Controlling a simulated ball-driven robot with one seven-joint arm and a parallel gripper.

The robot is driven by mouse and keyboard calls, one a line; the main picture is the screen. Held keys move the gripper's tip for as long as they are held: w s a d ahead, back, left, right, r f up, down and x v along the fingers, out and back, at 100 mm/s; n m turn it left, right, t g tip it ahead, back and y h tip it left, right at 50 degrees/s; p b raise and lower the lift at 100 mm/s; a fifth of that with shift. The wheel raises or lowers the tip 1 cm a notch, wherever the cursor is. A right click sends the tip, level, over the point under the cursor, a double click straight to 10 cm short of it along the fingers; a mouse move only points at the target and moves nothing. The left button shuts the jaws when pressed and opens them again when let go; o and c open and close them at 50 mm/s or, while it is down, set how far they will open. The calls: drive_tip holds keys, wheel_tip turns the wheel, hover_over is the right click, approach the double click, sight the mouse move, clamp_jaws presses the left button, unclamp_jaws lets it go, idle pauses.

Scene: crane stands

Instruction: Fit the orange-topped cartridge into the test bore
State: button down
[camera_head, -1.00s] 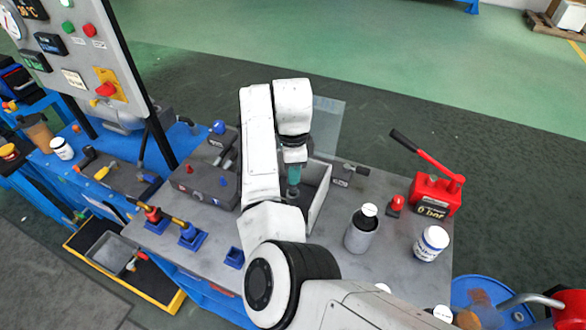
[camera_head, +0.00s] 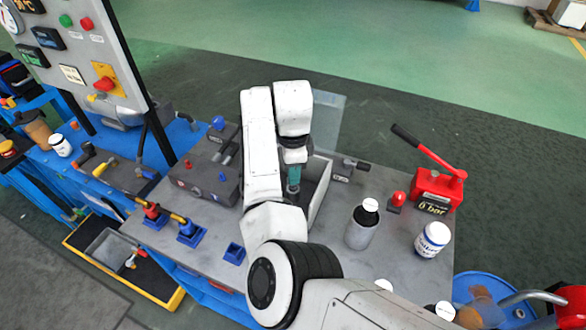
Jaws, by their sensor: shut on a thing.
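My gripper (camera_head: 293,188) has teal-looking fingers and points down over the grey open box (camera_head: 319,205) in the middle of the bench. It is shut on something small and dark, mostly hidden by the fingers. No orange top can be made out there. A red piece (camera_head: 152,210) and a blue piece (camera_head: 186,228), each with a yellow-orange slanted part, stand in blue holders at the left front. A third blue holder (camera_head: 234,253) looks empty. The grey block (camera_head: 205,178) left of my arm carries small red and blue plugs. I cannot make out the test bore.
A grey bottle with a white cap (camera_head: 362,225), a white jar (camera_head: 432,240) and a red hand pump (camera_head: 437,188) with a raised lever stand on the right. A control panel (camera_head: 75,55) rises at the left. My arm covers the bench's middle.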

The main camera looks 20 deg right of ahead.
drive_tip(key=shift+f+b, duration=0.65)
drive_tip(key=shift+f, duration=0.65)
drive_tip(key=c, duration=0.9)
unclamp_jaws()
drive_tip(key=shift+o, duration=0.2)
drive_tip(key=shift+r, duration=0.1)
drive_tip(key=shift+r+p, duration=2.25)
drive_tip(key=shift+r, duration=0.25)
wheel_tip(320, 180, up, 11)
drive_tip(key=b, duration=0.2)
drive_tip(key=shift+f, duration=0.15)
drive_tip(key=shift+f, duration=0.1)
